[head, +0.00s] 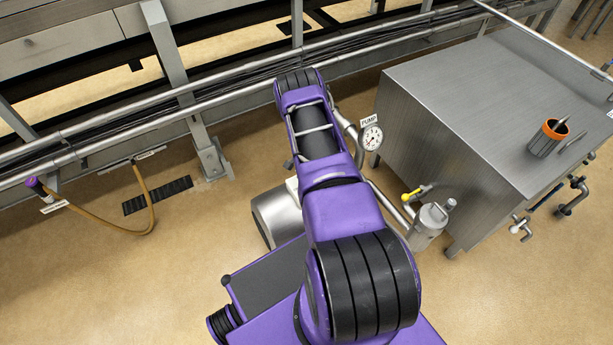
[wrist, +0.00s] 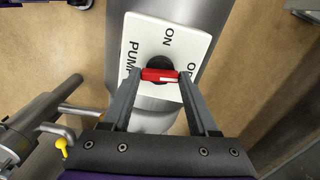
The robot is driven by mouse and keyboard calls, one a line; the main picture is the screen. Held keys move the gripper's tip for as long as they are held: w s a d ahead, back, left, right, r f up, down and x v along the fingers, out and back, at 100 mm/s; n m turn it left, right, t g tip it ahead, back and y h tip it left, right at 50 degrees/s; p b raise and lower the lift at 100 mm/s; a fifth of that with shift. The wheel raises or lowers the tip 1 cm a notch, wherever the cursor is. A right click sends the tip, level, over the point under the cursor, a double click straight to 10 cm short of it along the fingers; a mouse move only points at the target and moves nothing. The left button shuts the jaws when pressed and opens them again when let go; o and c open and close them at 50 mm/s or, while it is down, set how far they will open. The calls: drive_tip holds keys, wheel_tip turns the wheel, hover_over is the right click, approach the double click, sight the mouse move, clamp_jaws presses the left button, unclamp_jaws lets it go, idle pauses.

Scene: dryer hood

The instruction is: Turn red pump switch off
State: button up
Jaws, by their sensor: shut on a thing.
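The red pump switch (wrist: 160,75) is a red handle on a round black base, set on a white plate (wrist: 150,33) with the words PUMP and ON and a partly covered third word. In the wrist view the red handle lies crosswise between the fingertips of my gripper (wrist: 159,77), which is shut on it. One finger is at each end of the handle. The right finger partly covers the third word. In the head view my purple arm hides the switch and the gripper.
A pressure gauge (head: 371,138) labelled PUMP stands right of my arm. A steel cabinet (head: 470,110) with an orange-rimmed cup (head: 547,138) is on the right. A yellow-handled valve (head: 415,193) and pipes are close to the arm. Steel rails (head: 110,115) run along the back.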

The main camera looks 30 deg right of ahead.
drive_tip(key=shift+m, duration=0.9)
drive_tip(key=o, duration=1.4)
wheel_tip(320, 180, up, 18)
drive_tip(key=p, duration=0.2)
drive_tip(key=shift+f+p, duration=0.25)
drive_tip(key=shift+p, duration=0.15)
